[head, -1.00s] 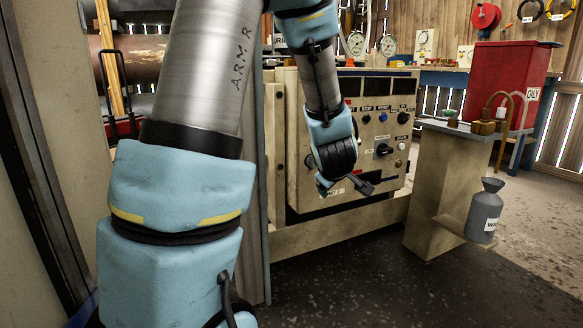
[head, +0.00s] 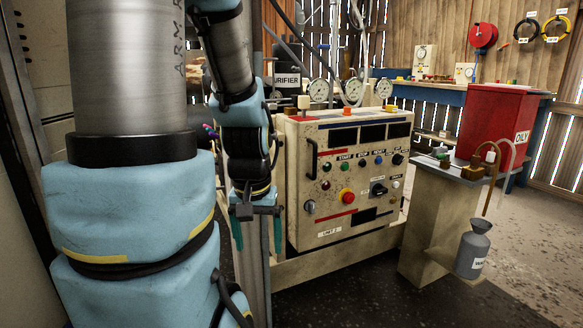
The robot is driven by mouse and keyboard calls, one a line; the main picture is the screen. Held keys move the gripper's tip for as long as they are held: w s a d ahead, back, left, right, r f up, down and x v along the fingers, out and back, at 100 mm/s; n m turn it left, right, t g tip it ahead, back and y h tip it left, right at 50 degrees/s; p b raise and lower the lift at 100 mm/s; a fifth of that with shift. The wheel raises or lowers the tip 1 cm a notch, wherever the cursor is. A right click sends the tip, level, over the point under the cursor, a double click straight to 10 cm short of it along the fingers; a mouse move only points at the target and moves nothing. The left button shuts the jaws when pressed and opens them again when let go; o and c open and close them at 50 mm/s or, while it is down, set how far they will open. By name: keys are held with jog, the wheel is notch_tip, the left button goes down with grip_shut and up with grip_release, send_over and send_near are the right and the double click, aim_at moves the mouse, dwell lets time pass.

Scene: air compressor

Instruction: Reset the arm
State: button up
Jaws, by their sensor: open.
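My arm stands at the left of the head view, with its thick lower links close to the camera. My gripper (head: 257,240) hangs at the end of the arm, pointing down. Its two teal fingers are apart with nothing between them. It is to the left of the control panel (head: 350,180) on the beige compressor cabinet, apart from the panel's buttons and knobs in the picture. How far it is from the cabinet's side is hard to tell.
A beige stand (head: 437,225) with brass fittings on top is right of the cabinet, with a grey bottle (head: 473,248) on its low shelf. A red oily bin (head: 492,122) stands behind it. Gauges and hoses top the cabinet. Dark floor (head: 400,300) in front is clear.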

notch_tip(320, 180, up, 27)
jog(key=p, duration=2.5)
jog(key=shift+r, duration=0.15)
dwell(0.3)
